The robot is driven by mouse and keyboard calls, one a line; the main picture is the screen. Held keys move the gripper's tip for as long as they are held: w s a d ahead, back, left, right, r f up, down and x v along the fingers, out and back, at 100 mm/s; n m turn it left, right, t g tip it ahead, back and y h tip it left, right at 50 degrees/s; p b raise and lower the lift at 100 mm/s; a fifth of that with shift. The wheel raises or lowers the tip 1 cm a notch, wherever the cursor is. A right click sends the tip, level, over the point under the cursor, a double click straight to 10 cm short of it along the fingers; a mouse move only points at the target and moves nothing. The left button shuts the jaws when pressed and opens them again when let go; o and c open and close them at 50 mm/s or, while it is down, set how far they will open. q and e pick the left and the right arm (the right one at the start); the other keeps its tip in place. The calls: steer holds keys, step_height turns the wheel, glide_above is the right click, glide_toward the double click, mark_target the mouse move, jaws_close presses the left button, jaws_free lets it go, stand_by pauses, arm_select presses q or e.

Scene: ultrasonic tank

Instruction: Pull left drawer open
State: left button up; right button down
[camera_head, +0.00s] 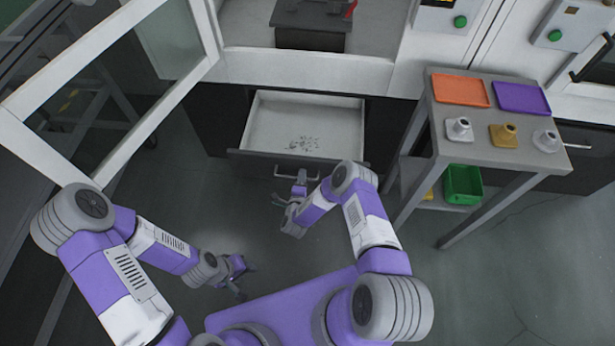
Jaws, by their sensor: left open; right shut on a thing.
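The left drawer (357,125) is pulled out below the white cabinet. Its pale interior shows, with a scatter of small dark bits (300,143) on its floor. A bar handle (316,178) is on its dark front. My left gripper (243,277) is open and empty, low over the floor, apart from the drawer and nearer to my base.
A grey table (490,148) to the right holds an orange tray (460,90), a purple tray (521,98) and three small fittings. A green bin (463,184) is on its lower shelf. A white-framed door (130,75) stands open at left. Floor between is clear.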

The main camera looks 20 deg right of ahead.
arm_select(q)
steer(key=shift+s, duration=0.3)
arm_select(e)
steer(key=shift+s+a, duration=0.15)
steer(key=shift+s, duration=0.15)
steer(key=c, duration=1.2)
jaws_free()
arm_select(q)
step_height(320, 180, up, 3)
steer(key=p, duration=0.2)
steer(key=shift+f+p, duration=0.2)
steer(key=shift+p, duration=0.1)
arm_select(e)
steer(key=v, duration=0.7)
steer(key=shift+s+a, duration=0.15)
steer(key=shift+s, duration=0.05)
